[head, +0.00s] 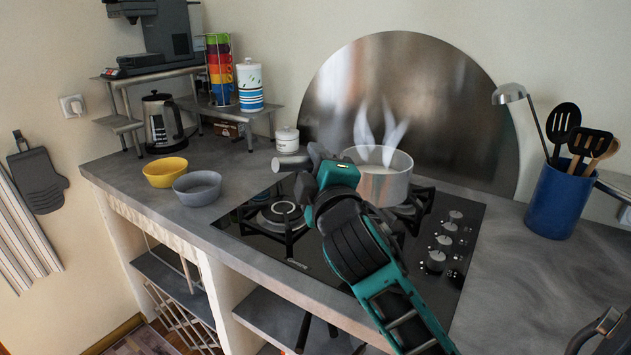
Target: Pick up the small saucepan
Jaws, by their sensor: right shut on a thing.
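The small saucepan (388,186) is a shiny metal pan with pale contents and steam above it. It is upright at the back right burner of the black gas hob (300,255). I cannot tell whether its base touches the grate. Its grey handle (287,163) points left. My right gripper (312,170) is shut on this handle, and its teal and black arm reaches up from the bottom right, hiding part of the hob and the pan's lower left side. My left gripper is not in view.
A blue utensil holder (557,199) stands at right. A round metal splashback (420,100) is behind the pan. The right counter is mostly clear.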

